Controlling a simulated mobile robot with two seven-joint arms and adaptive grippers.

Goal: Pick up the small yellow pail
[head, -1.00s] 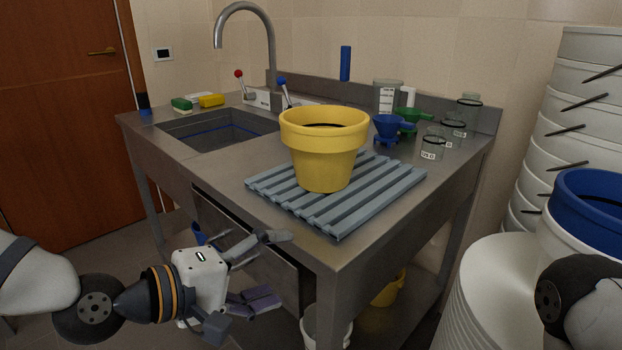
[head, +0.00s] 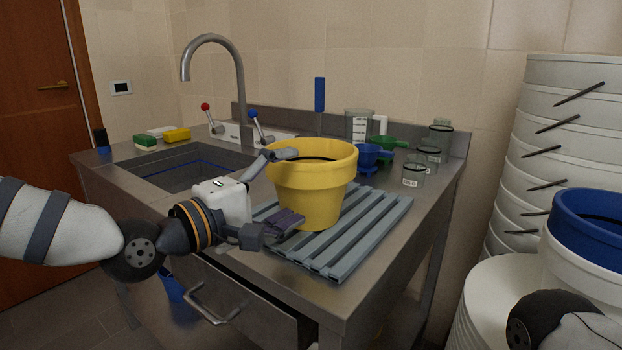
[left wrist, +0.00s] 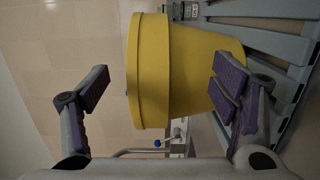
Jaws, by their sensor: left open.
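The yellow pail (head: 320,190) stands upright on a grey slatted rack (head: 350,245) on the steel counter. It also fills the middle of the left wrist view (left wrist: 165,70), with its rim towards the left. My left gripper (head: 280,187) is open at the pail's left side, one finger near the rim and the other near the lower wall. In the left wrist view the purple-padded fingers (left wrist: 160,92) are spread wide with the pail beyond and between them. I cannot tell whether a finger touches it. My right gripper is out of view.
A sink (head: 185,165) with a tall tap lies left of the pail. A blue funnel (head: 368,157) and clear beakers (head: 413,175) stand behind it to the right. Stacked white buckets (head: 565,130) rise at the right.

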